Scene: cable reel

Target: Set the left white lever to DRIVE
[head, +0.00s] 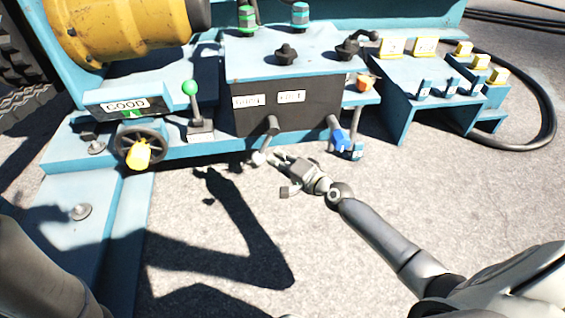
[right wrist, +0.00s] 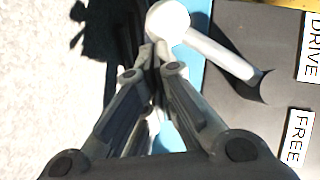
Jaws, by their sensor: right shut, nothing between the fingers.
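The left white lever has a round white knob (head: 258,158) and a grey shaft (head: 271,127) coming out of the front of the dark control box (head: 300,113). In the right wrist view its knob (right wrist: 168,20) and shaft lean toward the side of the DRIVE label (right wrist: 311,45), away from the FREE label (right wrist: 298,136). My right gripper (head: 278,158) is shut and empty, just right of the knob. In the right wrist view its fingertips (right wrist: 153,50) lie against or very close to the knob; contact is not certain. My left gripper is out of view.
A blue-handled lever (head: 338,136) stands right of the white one, near my right wrist. A green-knobbed lever (head: 190,90) and a handwheel (head: 141,146) with a yellow grip are at left. The concrete floor in front is open.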

